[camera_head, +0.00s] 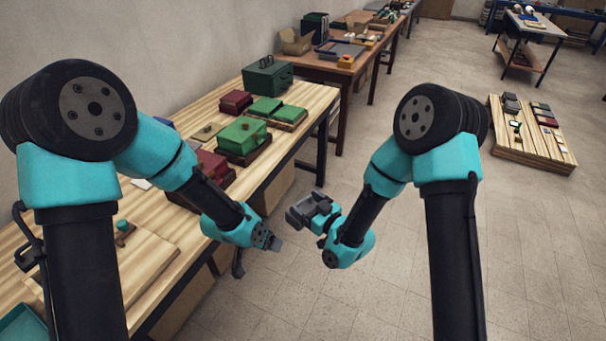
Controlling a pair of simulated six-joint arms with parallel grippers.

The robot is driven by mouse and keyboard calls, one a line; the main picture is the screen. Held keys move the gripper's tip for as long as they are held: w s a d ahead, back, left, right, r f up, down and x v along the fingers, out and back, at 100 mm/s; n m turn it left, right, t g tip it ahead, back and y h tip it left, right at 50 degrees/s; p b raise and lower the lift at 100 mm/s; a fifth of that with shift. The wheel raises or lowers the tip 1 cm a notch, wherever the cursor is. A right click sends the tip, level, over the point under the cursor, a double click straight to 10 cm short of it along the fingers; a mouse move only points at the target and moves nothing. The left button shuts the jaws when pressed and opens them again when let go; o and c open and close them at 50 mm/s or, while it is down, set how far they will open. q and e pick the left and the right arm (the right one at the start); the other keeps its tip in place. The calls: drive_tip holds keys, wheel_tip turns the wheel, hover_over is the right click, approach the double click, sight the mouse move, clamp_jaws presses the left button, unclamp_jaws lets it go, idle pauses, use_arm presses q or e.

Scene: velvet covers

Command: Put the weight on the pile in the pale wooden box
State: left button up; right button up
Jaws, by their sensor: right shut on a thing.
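My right gripper (312,209) is over the open floor in the middle of the view, beyond the long table's edge. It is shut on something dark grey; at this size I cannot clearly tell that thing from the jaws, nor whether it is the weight. My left gripper (274,243) is low near the table's front edge, left of the right one. Its jaws are too small and dark to read. I cannot pick out the pale wooden box or its pile with certainty.
The wooden table (318,99) runs along the left wall. It bears a green case (267,76), a green-covered block (242,136), red blocks and a pale board (150,262). A low pale wooden platform (520,158) with several small things stands right. The floor between is clear.

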use_arm(q)
drive_tip(key=w+d+r+m, duration=0.2)
drive_tip(key=d+r+m, duration=0.2)
drive_tip(key=d+r, duration=0.7)
use_arm(e)
drive_tip(key=shift+r, duration=0.1)
use_arm(q)
wheel_tip(320, 180, up, 5)
drive_tip(key=g+y, duration=0.3)
drive_tip(key=y, duration=0.2)
hover_over(303, 199)
drive_tip(key=shift+w, duration=0.1)
wheel_tip(303, 199, down, 12)
idle(0.3)
